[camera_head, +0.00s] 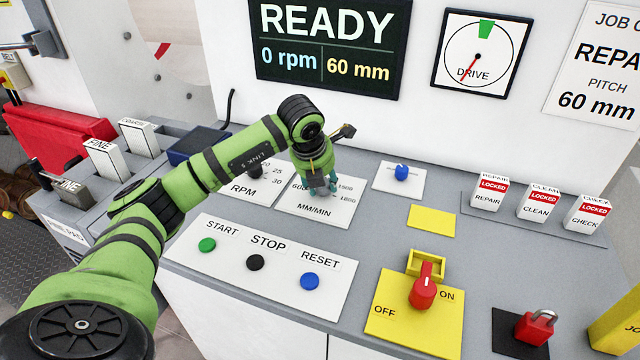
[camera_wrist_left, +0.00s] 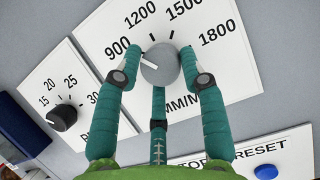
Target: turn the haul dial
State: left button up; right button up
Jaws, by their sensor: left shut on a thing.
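The haul dial is a round grey knob (camera_wrist_left: 160,66) on a white MM/MIN plate (camera_wrist_left: 240,70) marked 900, 1200, 1500 and 1800 in the left wrist view. Its white pointer line points toward the 900 side. My left gripper (camera_head: 322,188) is over this dial in the head view. In the left wrist view its teal fingers (camera_wrist_left: 160,77) are shut around the knob, one on each side and one below. The knob is mostly hidden by the fingers in the head view. My right gripper is in neither view.
A black RPM knob (camera_wrist_left: 62,117) sits left of the dial. START (camera_head: 207,244), STOP (camera_head: 254,262) and RESET (camera_head: 310,281) buttons are nearer me. The display (camera_head: 330,45) reads READY, 0 rpm, 60 mm.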

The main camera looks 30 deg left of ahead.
pick_arm(q)
jog(key=shift+d+f+n+y+b, duration=0.2)
jog(key=shift+d+n+y+b, duration=0.15)
jog(key=shift+n, duration=0.65)
jog(key=o, duration=1.1)
jog(key=shift+a+r, duration=0.1)
jog(key=shift+r, duration=0.1)
jog(key=shift+r, duration=0.3)
jog(key=v, duration=1.1)
jog(key=shift+r, duration=0.15)
